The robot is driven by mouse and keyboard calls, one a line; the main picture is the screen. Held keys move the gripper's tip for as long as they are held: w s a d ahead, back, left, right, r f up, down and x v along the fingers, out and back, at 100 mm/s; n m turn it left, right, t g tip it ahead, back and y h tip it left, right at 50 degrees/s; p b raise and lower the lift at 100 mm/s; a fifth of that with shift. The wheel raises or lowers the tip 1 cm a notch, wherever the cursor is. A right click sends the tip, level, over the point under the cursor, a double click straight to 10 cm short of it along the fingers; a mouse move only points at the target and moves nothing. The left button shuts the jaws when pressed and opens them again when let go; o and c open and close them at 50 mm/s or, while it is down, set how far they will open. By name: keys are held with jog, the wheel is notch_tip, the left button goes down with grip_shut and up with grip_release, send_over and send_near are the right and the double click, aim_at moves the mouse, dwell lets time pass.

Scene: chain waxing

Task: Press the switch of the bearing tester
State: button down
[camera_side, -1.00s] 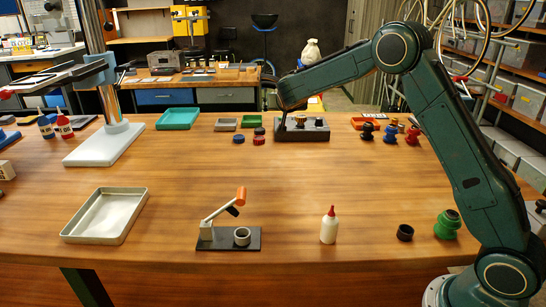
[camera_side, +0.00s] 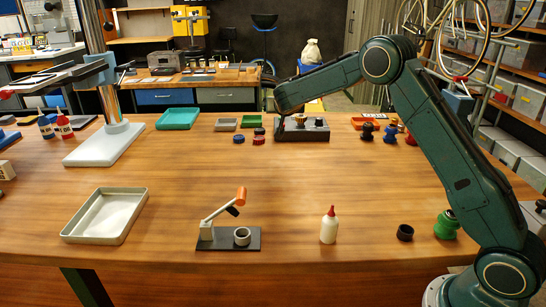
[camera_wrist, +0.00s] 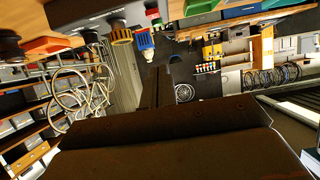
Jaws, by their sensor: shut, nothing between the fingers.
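The bearing tester appears to be the dark grey box (camera_side: 315,134) at the back of the bench, with a brass-coloured part and dark knobs on top. My gripper (camera_side: 280,123) points down at the left end of this box, shut and empty. I cannot tell whether its tip touches the box. The switch cannot be made out; the gripper and wrist cover that end. In the wrist view, my dark gripper fingers (camera_wrist: 157,88) are together with nothing between them.
Red and blue round parts (camera_side: 259,140) lie just left of the box, near small trays (camera_side: 226,124). An orange tray (camera_side: 368,122) and dark and blue spools (camera_side: 390,134) stand to its right.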

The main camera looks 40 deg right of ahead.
jog(key=x, duration=0.8)
jog(key=shift+f, duration=0.1)
jog(key=shift+w+d+f, duration=0.1)
jog(key=shift+d+f, duration=0.05)
jog(key=shift+f, duration=0.05)
jog(key=shift+s+a+f, duration=0.15)
jog(key=shift+f, duration=0.75)
jog(key=shift+s+a+f, duration=0.15)
jog(key=shift+f, duration=0.75)
jog(key=shift+f, duration=0.15)
jog(key=shift+s+a+f+t+h, duration=0.1)
jog(key=shift+s+f+t+h, duration=0.05)
jog(key=shift+f+t+h, duration=0.3)
jog(key=shift+r, duration=0.25)
jog(key=shift+r, duration=0.6)
jog(key=shift+r, duration=0.2)
